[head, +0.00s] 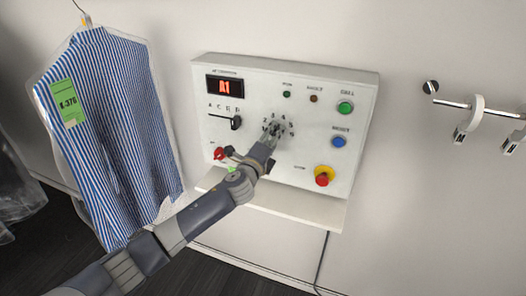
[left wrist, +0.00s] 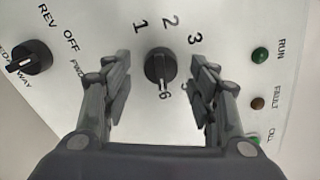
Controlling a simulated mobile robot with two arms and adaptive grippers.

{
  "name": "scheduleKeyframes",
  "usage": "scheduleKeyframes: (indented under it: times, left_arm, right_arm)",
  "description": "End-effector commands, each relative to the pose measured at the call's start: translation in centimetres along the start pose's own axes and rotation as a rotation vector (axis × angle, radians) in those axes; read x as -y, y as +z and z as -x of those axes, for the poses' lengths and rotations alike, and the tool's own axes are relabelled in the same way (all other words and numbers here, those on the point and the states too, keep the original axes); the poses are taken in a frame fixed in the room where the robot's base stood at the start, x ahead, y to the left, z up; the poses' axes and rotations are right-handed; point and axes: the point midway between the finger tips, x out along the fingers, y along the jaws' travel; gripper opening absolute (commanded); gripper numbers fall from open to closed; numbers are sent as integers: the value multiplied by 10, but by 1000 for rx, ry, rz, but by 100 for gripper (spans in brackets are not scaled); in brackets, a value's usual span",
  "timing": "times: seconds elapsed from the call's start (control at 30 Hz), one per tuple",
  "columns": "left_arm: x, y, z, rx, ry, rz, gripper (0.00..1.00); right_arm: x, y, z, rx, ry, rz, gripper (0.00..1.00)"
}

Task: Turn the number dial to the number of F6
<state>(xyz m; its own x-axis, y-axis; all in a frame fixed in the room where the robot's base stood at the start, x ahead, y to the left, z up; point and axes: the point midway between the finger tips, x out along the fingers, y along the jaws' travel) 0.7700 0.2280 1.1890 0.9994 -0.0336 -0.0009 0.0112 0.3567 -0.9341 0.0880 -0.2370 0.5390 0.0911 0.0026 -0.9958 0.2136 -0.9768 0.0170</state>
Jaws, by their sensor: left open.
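The number dial (left wrist: 160,67) is a round black knob in the left wrist view, with the figures 1, 2, 3 and 6 readable around it. Its pointer direction is hard to tell. My left gripper (left wrist: 160,85) is open, with one finger on each side of the dial; I cannot tell whether they touch it. In the head view my left gripper (head: 271,137) is in front of the dial and hides most of it. The red display (head: 225,87) reads A1. The letter selector (head: 236,122) is a black knob below the display. My right gripper is not in view.
The white control panel (head: 300,75) also carries a green button (head: 345,107), a blue button (head: 338,142), a red mushroom button (head: 323,176) and a red knob (head: 220,154). A bagged striped shirt (head: 115,120) hangs left. A rail (head: 455,104) is at right.

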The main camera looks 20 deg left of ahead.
Motion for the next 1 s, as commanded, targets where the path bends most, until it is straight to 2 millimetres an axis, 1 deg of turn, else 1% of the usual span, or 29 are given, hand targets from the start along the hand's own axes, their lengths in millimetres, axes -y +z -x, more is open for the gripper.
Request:
scheduleKeyframes:
  times: [0.03, 0.4, 0.6, 0.8, 1.0]
  left_arm:
    - [-1, 0, 8, -2, 1, -1, 53]
    - [-2, -1, 68, -3, 2, -1, 53]
    - [-1, 0, 92, -1, 2, -2, 53]
    - [0, 0, 103, -1, 1, -1, 53]
    - [0, 0, 103, -1, 1, -1, 53]
  right_arm:
    - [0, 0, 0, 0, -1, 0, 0]
    - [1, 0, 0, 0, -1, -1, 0]
    - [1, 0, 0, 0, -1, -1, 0]
    - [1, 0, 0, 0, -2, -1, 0]
    - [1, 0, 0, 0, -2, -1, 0]
